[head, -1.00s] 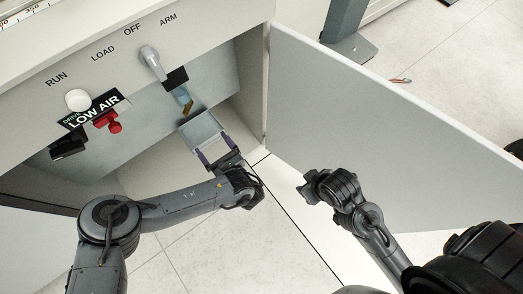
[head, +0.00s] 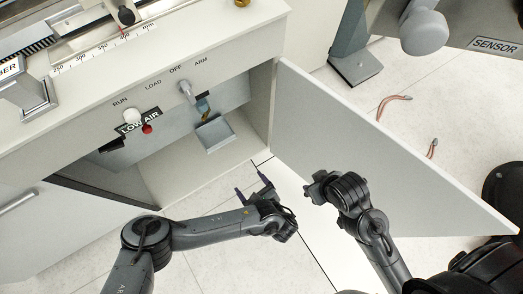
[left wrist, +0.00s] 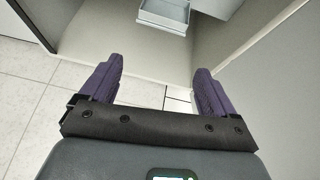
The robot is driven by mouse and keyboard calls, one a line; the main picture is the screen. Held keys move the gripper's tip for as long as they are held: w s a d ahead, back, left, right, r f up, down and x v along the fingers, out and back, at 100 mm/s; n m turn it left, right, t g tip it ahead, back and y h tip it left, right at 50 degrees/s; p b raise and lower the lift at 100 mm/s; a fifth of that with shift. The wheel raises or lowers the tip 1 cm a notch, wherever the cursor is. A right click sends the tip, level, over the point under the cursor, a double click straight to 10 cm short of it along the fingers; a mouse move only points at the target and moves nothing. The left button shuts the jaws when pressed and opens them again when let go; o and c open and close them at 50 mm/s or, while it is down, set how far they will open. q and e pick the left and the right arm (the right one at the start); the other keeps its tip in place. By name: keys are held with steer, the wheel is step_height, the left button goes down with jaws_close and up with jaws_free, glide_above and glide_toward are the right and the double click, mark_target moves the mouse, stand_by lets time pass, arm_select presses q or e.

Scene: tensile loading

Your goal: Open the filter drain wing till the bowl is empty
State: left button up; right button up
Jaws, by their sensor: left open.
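The filter bowl (head: 203,105) is a small bluish cup under a black head inside the open cabinet. A small brass-coloured piece (head: 208,117), which looks like the drain wing, sits at its lower end. I cannot tell its turn or the bowl's liquid level. A grey open tray (head: 215,134) is below it; the tray also shows at the top of the left wrist view (left wrist: 165,14). My left gripper (head: 251,184) is open and empty, in front of the cabinet, apart from tray and bowl. My right gripper (head: 317,187) is by the door; its jaws are unclear.
The cabinet door (head: 380,150) stands open on the right. A selector knob (head: 186,91), a LOW AIR label (head: 138,121) and a red button (head: 147,129) are left of the bowl. Red-tipped leads (head: 394,104) lie on the floor. The floor before the cabinet is clear.

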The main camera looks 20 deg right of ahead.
arm_select(q)
steer(key=shift+s+d+r+g+p, duration=0.15)
steer(key=shift+s+d+r+p, duration=0.1)
steer(key=shift+s, duration=0.3)
steer(key=shift+s+d+r+g+p, duration=0.2)
steer(key=shift+s+p, duration=0.1)
steer(key=shift+s, duration=0.3)
steer(key=shift+s+d+r+g+p, duration=0.15)
steer(key=shift+s+d+r+p, duration=0.1)
steer(key=shift+s, duration=0.3)
arm_select(e)
steer(key=shift+s+d+r, duration=0.2)
steer(key=shift+s+r, duration=0.1)
steer(key=shift+r, duration=0.25)
steer(key=shift+s+d+r, duration=0.2)
steer(key=shift+s+r, duration=0.1)
steer(key=shift+r, duration=0.25)
